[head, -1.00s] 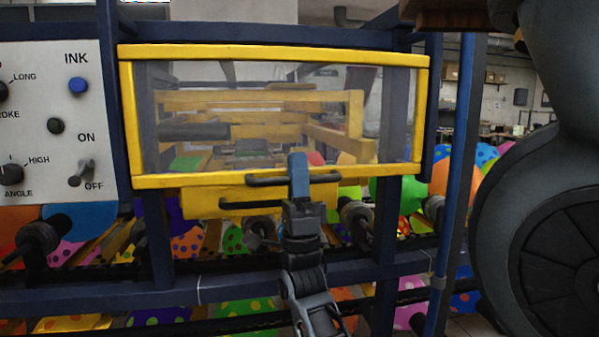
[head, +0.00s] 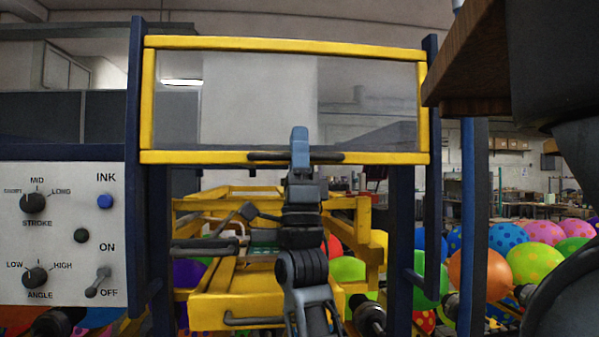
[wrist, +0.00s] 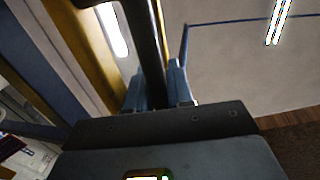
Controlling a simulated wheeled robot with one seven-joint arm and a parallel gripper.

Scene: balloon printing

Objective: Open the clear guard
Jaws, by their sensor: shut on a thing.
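The clear guard (head: 290,43) is a transparent panel in a yellow frame. In the head view it stands raised between two dark blue posts, with the opening below it uncovered. Its dark handle (head: 265,156) runs along the bottom yellow bar. My gripper (head: 299,150) is shut on the middle of this handle. In the wrist view the blue fingers of my gripper (wrist: 158,88) sit on either side of the dark handle bar (wrist: 147,40), with the yellow frame beside it. The fingertips partly hide the handle.
Below the guard is a yellow carriage (head: 235,305) with a dark handle. A control panel (head: 60,240) with knobs and an OFF/ON switch is at left. Coloured balloons (head: 508,245) line the right. A wooden board (head: 475,60) juts in at upper right.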

